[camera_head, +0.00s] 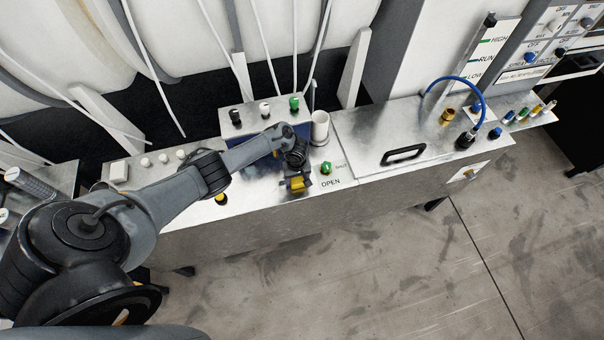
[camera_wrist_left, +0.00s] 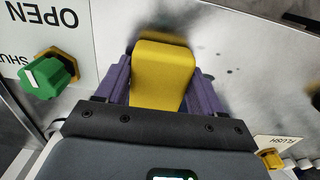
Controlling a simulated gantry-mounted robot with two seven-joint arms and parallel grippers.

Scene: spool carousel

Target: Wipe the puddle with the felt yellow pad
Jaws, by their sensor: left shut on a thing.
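My left gripper (camera_head: 296,181) is over the metal bench top, left of the OPEN label. Its purple fingers are shut on the yellow felt pad (camera_head: 299,185), which also shows in the left wrist view (camera_wrist_left: 162,75). A dark, blurred wet-looking patch (camera_wrist_left: 210,32), probably the puddle, lies on the metal beyond the pad, with small dark drops beside it. The pad hides part of the surface, and I cannot tell whether it touches the metal. My right gripper is out of view.
A green knob (camera_head: 326,168) stands close to the gripper, beside the OPEN label. A white cylinder (camera_head: 320,128) stands behind it. A black handle (camera_head: 403,154) and a blue hose (camera_head: 470,82) are to the right. Several small knobs line the bench's back.

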